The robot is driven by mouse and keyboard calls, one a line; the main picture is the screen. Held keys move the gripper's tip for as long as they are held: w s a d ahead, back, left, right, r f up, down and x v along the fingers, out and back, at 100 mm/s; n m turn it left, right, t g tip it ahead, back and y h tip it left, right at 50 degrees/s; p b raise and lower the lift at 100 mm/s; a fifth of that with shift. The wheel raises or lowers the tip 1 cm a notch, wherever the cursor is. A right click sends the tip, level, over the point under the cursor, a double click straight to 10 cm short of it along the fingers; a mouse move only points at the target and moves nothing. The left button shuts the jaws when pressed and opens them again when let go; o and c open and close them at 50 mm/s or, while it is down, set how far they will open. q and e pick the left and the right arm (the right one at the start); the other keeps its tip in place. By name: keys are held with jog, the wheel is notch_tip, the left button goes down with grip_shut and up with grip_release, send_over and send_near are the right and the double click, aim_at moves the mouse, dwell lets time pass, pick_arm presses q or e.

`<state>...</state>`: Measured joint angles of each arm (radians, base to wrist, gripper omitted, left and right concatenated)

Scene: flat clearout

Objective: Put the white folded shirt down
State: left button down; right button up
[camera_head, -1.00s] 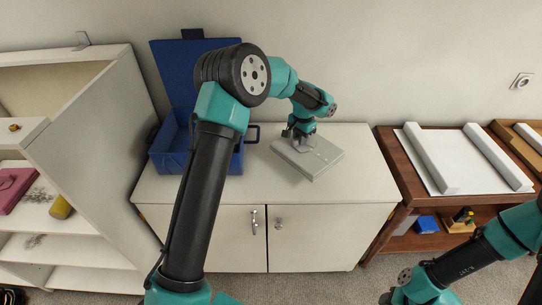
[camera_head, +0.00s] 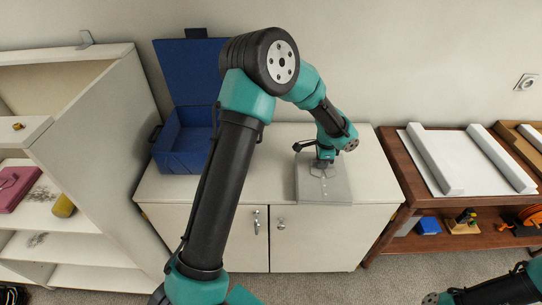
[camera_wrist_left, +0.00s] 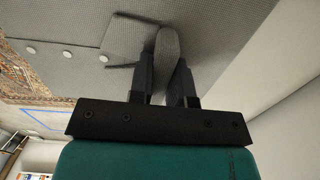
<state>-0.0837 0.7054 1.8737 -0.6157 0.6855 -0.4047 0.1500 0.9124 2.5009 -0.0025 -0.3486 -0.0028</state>
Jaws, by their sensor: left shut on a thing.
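The white folded shirt (camera_head: 337,190) looks light grey and lies flat at or just above the white cabinet top, near its right part; I cannot tell whether it touches. My left gripper (camera_head: 323,165) is over the shirt's back part, pointing down, and is shut on it. In the left wrist view, the shirt (camera_wrist_left: 215,30) fills the top, with buttons at the left and a fold of cloth between the fingers (camera_wrist_left: 166,70). My right gripper is not clearly seen; only part of my right arm shows at the lower right.
The white cabinet (camera_head: 235,185) has bare top left of the shirt. An open blue box (camera_head: 185,140) stands at its back left. A white shelf unit (camera_head: 95,130) is at the left. A brown table (camera_head: 405,165) with a white-railed board stands close on the right.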

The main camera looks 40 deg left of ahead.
aim_at(303, 178)
pick_arm(q)
jog(key=s+m, duration=0.2)
jog(key=m, duration=0.1)
jog(key=s+a+m, duration=0.1)
jog(key=s+m, duration=0.2)
jog(key=s+a+m, duration=0.1)
jog(key=s+m, duration=0.2)
jog(key=shift+s+a+r, duration=0.25)
jog(key=shift+r, duration=0.15)
jog(key=s+a+m, duration=0.1)
jog(key=s+m, duration=0.7)
jog(key=shift+s+r+m, duration=0.2)
jog(key=shift+r+m, duration=0.05)
jog(key=shift+m, duration=0.05)
jog(key=shift+w, duration=0.1)
jog(key=w+a, duration=0.3)
jog(key=w, duration=0.1)
jog(key=w+a, duration=0.3)
jog(key=w, duration=0.2)
jog(key=w+a, duration=0.4)
jog(key=w, duration=0.1)
jog(key=shift+w+a, duration=0.1)
jog(key=shift+w+a+f, duration=0.1)
jog(key=shift+w+f, duration=0.05)
jog(key=shift+f, duration=1.65)
jog(key=shift+f, duration=0.15)
